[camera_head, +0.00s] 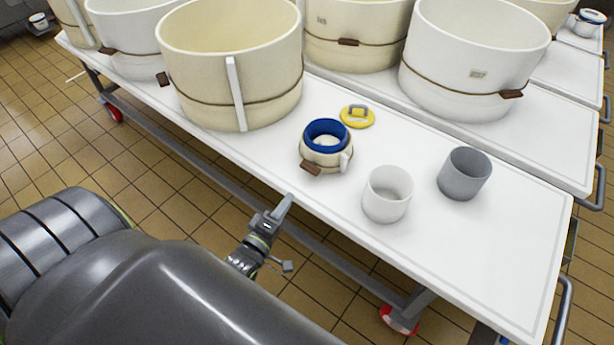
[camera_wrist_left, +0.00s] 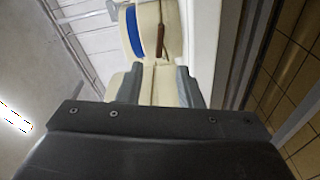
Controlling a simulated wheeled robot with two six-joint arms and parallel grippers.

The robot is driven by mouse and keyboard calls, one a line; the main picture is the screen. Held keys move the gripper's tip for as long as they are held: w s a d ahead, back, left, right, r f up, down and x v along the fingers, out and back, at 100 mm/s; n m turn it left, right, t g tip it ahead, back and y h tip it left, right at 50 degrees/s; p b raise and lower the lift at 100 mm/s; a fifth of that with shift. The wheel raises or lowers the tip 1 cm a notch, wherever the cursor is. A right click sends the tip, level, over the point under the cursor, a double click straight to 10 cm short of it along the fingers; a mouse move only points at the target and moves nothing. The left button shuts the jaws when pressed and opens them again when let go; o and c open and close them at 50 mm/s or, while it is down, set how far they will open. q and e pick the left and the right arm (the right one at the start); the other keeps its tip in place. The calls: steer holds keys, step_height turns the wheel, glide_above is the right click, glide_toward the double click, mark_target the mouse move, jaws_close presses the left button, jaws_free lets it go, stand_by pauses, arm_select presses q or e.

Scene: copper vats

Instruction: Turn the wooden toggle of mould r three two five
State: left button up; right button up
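A small cream mould (camera_head: 314,155) with a blue lining stands near the front edge of the white table. Its brown wooden toggle (camera_head: 311,170) sits at its lower front, on a cord. No label on it can be read, so I cannot confirm it is r three two five. In the left wrist view the mould (camera_wrist_left: 146,30) appears sideways beyond the fingers, with its toggle and cord (camera_wrist_left: 162,38). My left gripper (camera_head: 281,208) is just outside the front edge, short of the mould. Its grey fingers (camera_wrist_left: 157,87) stand apart with a pale surface between them. My right gripper is not in view.
The white table (camera_head: 460,255) also holds a yellow lid (camera_head: 357,116), a white cup (camera_head: 387,194) and a grey cup (camera_head: 464,173) near the mould. Large cream moulds (camera_head: 230,70) with brown toggles stand behind and left. Tiled floor lies in front.

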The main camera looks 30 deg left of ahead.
mark_target(309, 172)
arm_select(q)
steer(key=w, duration=1.1)
steer(key=shift+a, duration=0.4)
jaws_close()
